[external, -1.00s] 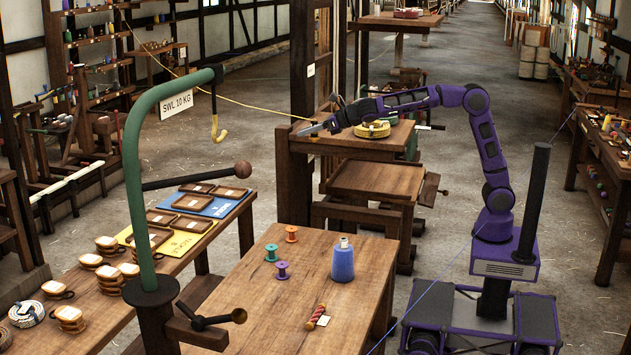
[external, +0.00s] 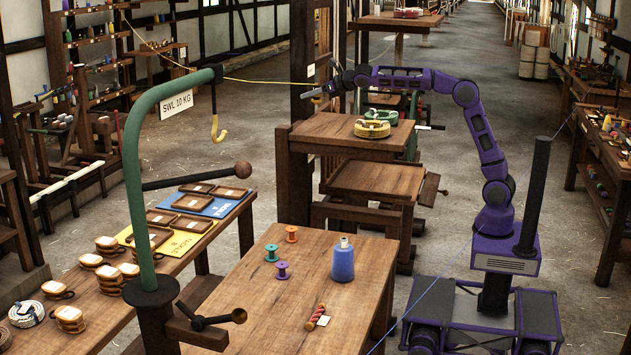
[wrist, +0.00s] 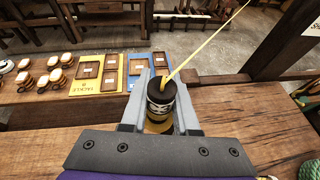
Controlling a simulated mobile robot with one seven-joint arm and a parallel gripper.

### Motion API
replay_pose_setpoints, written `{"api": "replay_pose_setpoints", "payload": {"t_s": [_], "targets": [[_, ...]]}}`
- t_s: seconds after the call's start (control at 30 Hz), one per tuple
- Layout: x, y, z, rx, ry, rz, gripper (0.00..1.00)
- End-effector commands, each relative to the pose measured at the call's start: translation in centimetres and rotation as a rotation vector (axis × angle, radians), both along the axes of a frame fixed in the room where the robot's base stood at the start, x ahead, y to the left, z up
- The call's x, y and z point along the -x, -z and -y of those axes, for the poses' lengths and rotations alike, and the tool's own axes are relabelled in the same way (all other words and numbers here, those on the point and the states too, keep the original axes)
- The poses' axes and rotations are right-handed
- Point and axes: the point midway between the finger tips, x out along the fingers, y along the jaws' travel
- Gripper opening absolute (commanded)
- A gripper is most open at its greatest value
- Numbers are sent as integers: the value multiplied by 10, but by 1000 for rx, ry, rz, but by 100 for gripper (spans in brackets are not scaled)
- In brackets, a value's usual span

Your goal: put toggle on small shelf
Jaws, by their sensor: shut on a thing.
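My gripper (external: 314,93) is shut on a short dark cylinder (wrist: 161,91) with a pale patterned band; it appears to be the toggle. A yellow cord (wrist: 208,43) rises from its top, and the cylinder sits between both fingers in the wrist view. In the external view the gripper is raised above the left part of a small wooden shelf-like top (external: 330,127), apart from it. The held thing is too small to make out there. I cannot tell for certain that this top is the small shelf.
A yellow coil (external: 372,129) and a green coil lie at the right of that top. A dark post (external: 302,60) stands close beside the gripper. The yellow cord crosses the air to the left. A workbench (external: 280,310) with spools and a blue bottle (external: 342,262) is in front.

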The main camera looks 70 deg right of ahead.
Motion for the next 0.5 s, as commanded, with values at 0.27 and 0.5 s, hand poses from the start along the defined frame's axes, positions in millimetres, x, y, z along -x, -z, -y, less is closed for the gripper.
{"api": "replay_pose_setpoints", "payload": {"t_s": [0.27, 0.5], "targets": [[-3, -3, 155, 2, 233, -1, 0], [11, -1, 248, 10, 372, -1, 0]]}}
